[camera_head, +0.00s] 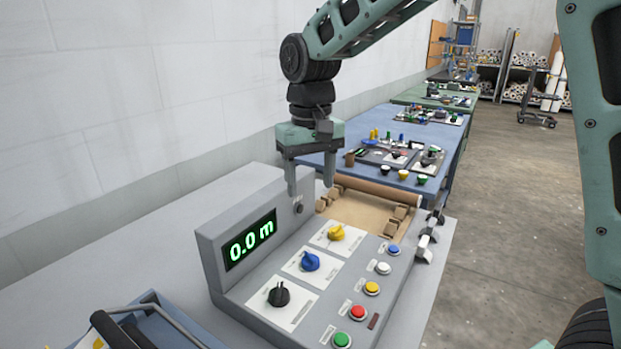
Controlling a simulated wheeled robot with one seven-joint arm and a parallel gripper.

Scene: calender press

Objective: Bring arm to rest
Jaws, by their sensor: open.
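My gripper (310,182) hangs pointing down from my green-grey arm, in the upper middle of the head view. Its two fingers are apart with nothing between them. It appears above the back part of the grey control console (209,250), near the upper end of its display panel. I cannot tell whether a fingertip touches the console. The display (250,240) reads 0.0 m in green. The console carries a yellow knob (337,232), a blue knob (310,261) and a black knob (278,295).
Several coloured push buttons, among them a red one (358,312) and a green one (342,340), line the console's right side. A brown roller (375,191) lies behind it. A blue table (455,135) with small parts stands beyond. The floor (510,220) at right is clear.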

